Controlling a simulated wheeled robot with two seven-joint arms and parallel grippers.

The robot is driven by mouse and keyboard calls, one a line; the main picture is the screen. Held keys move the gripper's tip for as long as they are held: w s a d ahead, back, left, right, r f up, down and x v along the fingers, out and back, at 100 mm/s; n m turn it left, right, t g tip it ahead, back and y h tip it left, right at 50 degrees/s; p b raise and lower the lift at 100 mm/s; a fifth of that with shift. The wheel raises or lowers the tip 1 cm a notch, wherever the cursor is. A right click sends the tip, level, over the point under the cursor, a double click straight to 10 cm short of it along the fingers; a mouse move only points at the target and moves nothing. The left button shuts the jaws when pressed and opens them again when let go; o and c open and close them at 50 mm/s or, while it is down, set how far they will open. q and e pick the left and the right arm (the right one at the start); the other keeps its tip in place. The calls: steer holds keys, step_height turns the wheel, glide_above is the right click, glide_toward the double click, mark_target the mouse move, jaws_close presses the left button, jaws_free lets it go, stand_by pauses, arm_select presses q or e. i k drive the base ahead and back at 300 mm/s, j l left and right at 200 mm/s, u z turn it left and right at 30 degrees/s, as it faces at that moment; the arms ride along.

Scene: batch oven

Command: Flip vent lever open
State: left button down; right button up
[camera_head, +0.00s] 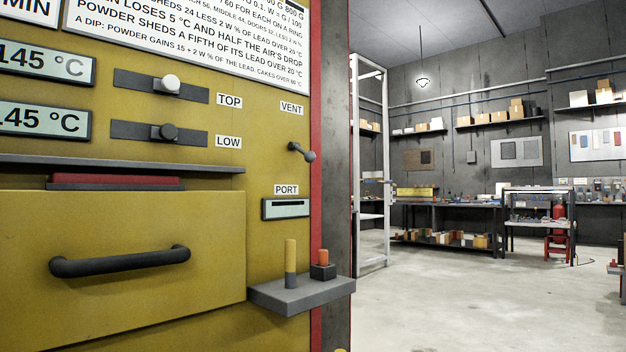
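The vent lever (302,152) is a short dark rod with a round knob, on the yellow oven front under the VENT label (291,108). It slants down to the right, with the knob at its lower right end. From this view I cannot tell whether that position is open or closed. Neither of my grippers shows in the head view.
Left of the lever are the TOP slider (170,84) and LOW slider (168,131). Below are the PORT slot (286,208), a small shelf (300,296) jutting out with two upright pieces, and a drawer handle (120,261). Open floor lies to the right.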

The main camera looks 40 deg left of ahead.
mark_target(310, 156)
steer(key=i+l+u, duration=0.15)
steer(key=i+u, duration=0.3)
steer(key=i+l+u, duration=0.3)
steer(key=u, duration=0.15)
steer(key=i+l+u, duration=0.65)
steer(key=l+u, duration=0.25)
steer(key=l, duration=0.15)
steer(key=i+l+u, duration=0.15)
steer(key=l, duration=0.2)
steer(key=l+u, duration=0.1)
steer(key=l, duration=0.25)
steer(key=i, duration=0.05)
